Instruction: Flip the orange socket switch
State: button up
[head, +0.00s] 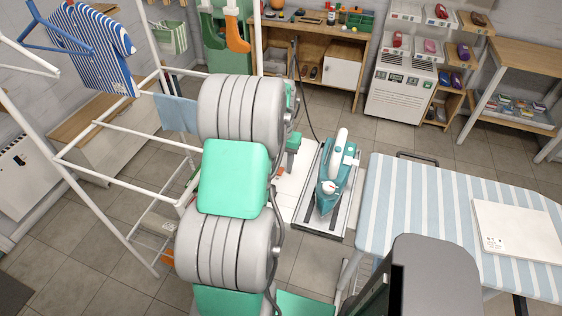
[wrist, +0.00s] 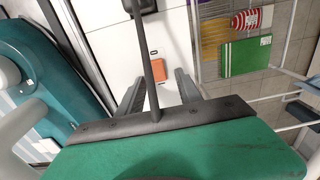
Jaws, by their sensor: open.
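The orange socket switch (wrist: 157,68) is a small orange rocker on a white panel (wrist: 110,48) in the wrist view. In the head view the orange patch (head: 279,172) shows on the white panel just right of my arm. My gripper (wrist: 159,78) is open and empty, its two grey fingers apart on either side of the switch in the picture. A gap to the panel seems to remain, but I cannot judge its depth. A dark rod crosses the wrist view just left of the switch. My arm hides most of the gripper in the head view.
A teal iron (head: 333,180) stands on a grey tray right of the panel; its teal body (wrist: 40,75) fills the wrist view's left. A white drying rack (head: 100,175) is left of my arm. The striped ironing board (head: 400,205) is at right.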

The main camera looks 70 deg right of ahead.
jog(key=shift+f, duration=0.1)
jog(key=shift+c, duration=0.2)
grip_shut()
dwell(0.4)
